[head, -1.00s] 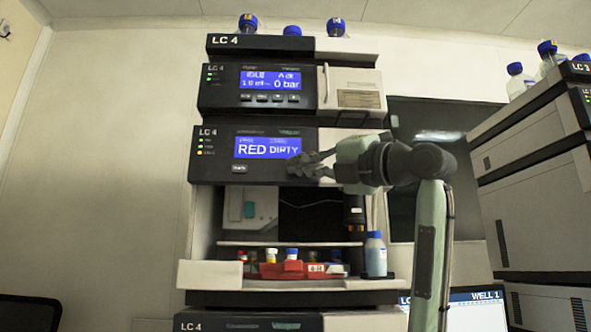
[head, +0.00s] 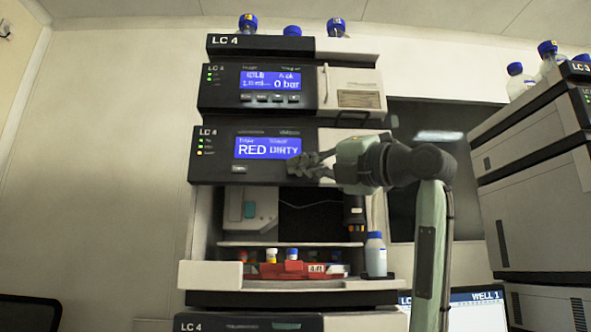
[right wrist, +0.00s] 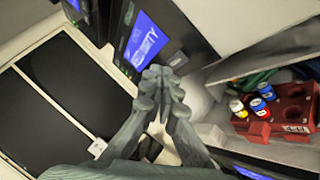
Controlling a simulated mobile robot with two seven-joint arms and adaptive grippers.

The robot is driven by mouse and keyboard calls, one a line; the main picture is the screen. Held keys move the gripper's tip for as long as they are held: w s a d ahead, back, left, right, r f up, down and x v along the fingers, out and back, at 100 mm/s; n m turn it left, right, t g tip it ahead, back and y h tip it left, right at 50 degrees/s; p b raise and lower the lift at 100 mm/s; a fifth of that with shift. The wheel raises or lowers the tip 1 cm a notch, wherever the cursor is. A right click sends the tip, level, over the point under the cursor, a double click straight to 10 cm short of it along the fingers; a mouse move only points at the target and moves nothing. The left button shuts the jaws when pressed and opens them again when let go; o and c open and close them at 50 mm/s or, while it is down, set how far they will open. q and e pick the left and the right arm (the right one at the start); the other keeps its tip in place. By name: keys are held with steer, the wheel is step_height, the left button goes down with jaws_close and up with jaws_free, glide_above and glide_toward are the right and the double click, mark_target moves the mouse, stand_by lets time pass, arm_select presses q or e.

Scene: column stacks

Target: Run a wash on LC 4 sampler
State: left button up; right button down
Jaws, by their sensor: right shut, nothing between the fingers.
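The LC 4 sampler (head: 215,168) is the second module of the stack. Its blue display (head: 267,148) reads RED and DIRTY; it also shows in the right wrist view (right wrist: 146,42). A small light button (head: 239,169) sits below the display at its left. My right gripper (head: 292,167) is shut and empty, in front of the panel below the display's right end, to the right of the button. Its closed fingertips also show in the right wrist view (right wrist: 160,80). I cannot tell whether they touch the panel. My left gripper is not in view.
Below the panel is an open bay with a red vial rack (head: 290,271) holding several capped vials. A blue-capped bottle (head: 375,255) stands at its right. The pump module (head: 222,90) above shows IDLE and 0 bar. Another stack, LC 3 (head: 530,200), stands at right.

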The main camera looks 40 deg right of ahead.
steer(key=shift+w+d, duration=0.2)
steer(key=shift+w, duration=0.1)
steer(key=shift+w+d, duration=0.2)
steer(key=shift+w, duration=0.15)
stand_by(0.6)
stand_by(0.3)
steer(key=shift+s+a, duration=0.45)
steer(key=shift+s, duration=0.25)
steer(key=shift+s+a, duration=0.45)
steer(key=shift+s, duration=0.25)
steer(key=shift+s+a, duration=0.4)
steer(key=shift+s, duration=0.35)
steer(key=shift+s+a, duration=0.45)
steer(key=shift+s, duration=0.25)
